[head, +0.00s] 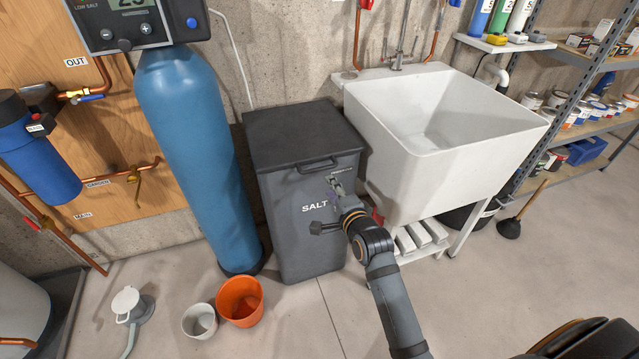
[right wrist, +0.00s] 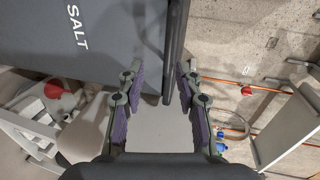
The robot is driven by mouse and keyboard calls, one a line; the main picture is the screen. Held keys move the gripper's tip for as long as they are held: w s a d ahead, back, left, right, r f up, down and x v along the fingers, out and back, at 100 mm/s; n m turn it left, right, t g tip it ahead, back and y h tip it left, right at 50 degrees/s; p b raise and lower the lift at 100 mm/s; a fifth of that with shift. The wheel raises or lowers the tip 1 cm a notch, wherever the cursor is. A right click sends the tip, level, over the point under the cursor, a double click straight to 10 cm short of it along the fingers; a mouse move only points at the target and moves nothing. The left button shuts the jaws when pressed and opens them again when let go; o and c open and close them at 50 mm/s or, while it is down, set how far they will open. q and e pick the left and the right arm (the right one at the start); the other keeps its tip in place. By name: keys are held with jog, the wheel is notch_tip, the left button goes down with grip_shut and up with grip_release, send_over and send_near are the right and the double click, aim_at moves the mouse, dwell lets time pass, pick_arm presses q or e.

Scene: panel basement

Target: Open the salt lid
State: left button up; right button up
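The dark grey salt bin (head: 300,235) stands on the floor with SALT on its front; the lettered front also shows in the right wrist view (right wrist: 85,60). Its flat lid (head: 300,130) is down, with a handle (head: 318,166) at the front edge. My right gripper (head: 335,188) is in front of the bin's upper right part, just below the lid's front edge. In the right wrist view my right gripper (right wrist: 160,105) is open, fingers apart, and the lid's rim (right wrist: 175,50) runs into the gap between them. Contact cannot be told. My left gripper is not in view.
A white sink (head: 440,120) stands close on the bin's right. A blue tank (head: 190,140) stands close on its left. An orange bucket (head: 240,300) and a white bucket (head: 200,320) sit on the floor in front.

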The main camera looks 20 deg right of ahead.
aim_at(320, 170)
jog(key=x, duration=0.3)
jog(key=r+x, duration=0.1)
jog(key=x, duration=0.2)
jog(key=b+x, duration=0.1)
jog(key=x, duration=0.3)
jog(key=shift+w+r, duration=0.1)
jog(key=shift+w, duration=0.15)
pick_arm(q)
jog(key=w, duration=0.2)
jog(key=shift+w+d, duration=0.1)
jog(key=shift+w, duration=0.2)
pick_arm(e)
grip_shut()
